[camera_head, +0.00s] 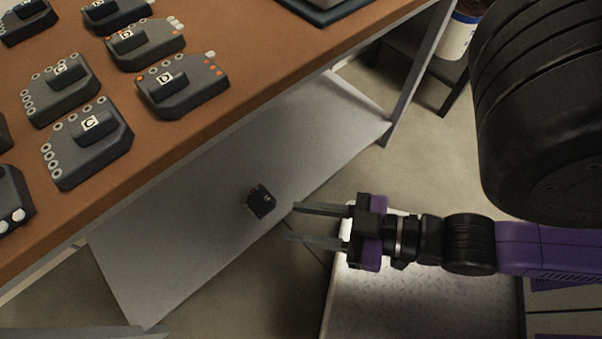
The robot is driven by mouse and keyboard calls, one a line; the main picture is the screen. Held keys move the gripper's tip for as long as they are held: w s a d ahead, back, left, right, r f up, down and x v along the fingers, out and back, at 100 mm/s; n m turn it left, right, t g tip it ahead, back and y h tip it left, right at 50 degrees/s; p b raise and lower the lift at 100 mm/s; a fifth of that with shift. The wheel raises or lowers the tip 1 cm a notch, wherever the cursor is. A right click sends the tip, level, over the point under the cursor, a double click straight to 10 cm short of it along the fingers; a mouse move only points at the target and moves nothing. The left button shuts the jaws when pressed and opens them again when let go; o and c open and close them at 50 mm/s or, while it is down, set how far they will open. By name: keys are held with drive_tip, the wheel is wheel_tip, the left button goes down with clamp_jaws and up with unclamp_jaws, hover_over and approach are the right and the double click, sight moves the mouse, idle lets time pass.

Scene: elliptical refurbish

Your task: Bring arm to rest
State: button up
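My gripper (292,222) is in the lower middle of the head view, in front of the table's long edge and lower than the tabletop. Its two long fingers point left and stand apart, with nothing between them. My arm, purple and black, reaches in from the right edge. A small black block (261,201) shows just left of the fingertips, seemingly on the grey lower shelf (180,235); I cannot tell its exact height. The gripper does not appear to touch it.
The brown tabletop (235,45) at upper left holds several dark grey lettered fixtures, one marked D (182,88). A grey table leg (412,75) and a white and blue container (459,33) stand at upper right. Floor (425,160) shows between the table and my arm.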

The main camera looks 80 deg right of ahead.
wheel_tip(320, 180, up, 27)
drive_tip(key=p, duration=2.7)
